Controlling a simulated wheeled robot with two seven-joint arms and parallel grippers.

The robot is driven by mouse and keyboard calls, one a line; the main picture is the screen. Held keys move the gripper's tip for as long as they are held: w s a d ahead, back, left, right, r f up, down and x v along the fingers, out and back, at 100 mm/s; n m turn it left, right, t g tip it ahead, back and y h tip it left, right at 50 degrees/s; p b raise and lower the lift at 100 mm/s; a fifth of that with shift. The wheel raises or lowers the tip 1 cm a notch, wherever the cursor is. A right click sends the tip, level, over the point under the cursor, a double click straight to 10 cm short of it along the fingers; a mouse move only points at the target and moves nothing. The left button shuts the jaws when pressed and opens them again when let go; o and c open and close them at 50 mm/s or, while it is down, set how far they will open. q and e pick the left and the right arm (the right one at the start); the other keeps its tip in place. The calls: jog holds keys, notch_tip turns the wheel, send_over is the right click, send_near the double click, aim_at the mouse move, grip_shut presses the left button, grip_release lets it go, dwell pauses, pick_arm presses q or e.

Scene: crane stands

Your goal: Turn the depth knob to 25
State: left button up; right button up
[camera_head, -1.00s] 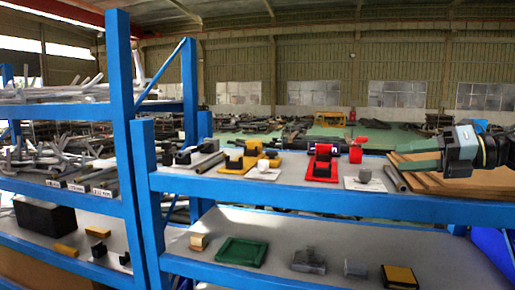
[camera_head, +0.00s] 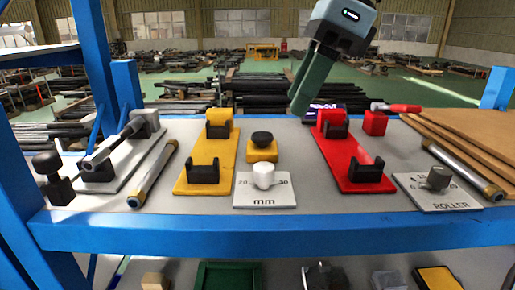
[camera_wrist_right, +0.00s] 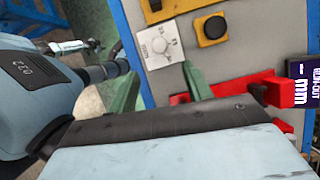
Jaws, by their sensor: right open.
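A white round knob (camera_head: 264,175) stands on a pale plate (camera_head: 264,202) marked "mm", with 20 and 30 partly readable; its exact setting is too small to tell. The knob (camera_wrist_right: 158,45) and plate (camera_wrist_right: 148,55) also show in the right wrist view, just beyond the fingertips. My right gripper (camera_head: 297,108) hangs in the air above the back of the bench, behind and right of the knob, its green fingers pointing down. In the right wrist view the gripper (camera_wrist_right: 160,70) has its fingers apart with nothing between them. My left gripper is not in view.
A yellow stand (camera_head: 208,178) with a black knob (camera_head: 262,139) on a yellow block is left and behind. A red stand (camera_head: 352,172) is right, beside a ROLLER dial (camera_head: 437,178). Pipes lie at both sides.

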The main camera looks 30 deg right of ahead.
send_over(265, 166)
jog(key=s+d, duration=0.2)
notch_tip(265, 166, down, 5)
jog(key=x, duration=0.5)
jog(key=shift+w+d+f+p, duration=0.1)
jog(key=shift+w+f+p, duration=0.1)
jog(key=shift+p, duration=0.1)
jog(key=shift+w+f, duration=0.15)
jog(key=shift+f, duration=0.25)
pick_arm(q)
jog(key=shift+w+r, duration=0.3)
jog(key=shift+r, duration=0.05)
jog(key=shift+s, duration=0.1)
pick_arm(e)
jog(key=shift+c, duration=1.1)
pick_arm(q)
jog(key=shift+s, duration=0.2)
pick_arm(e)
jog(key=c, duration=0.7)
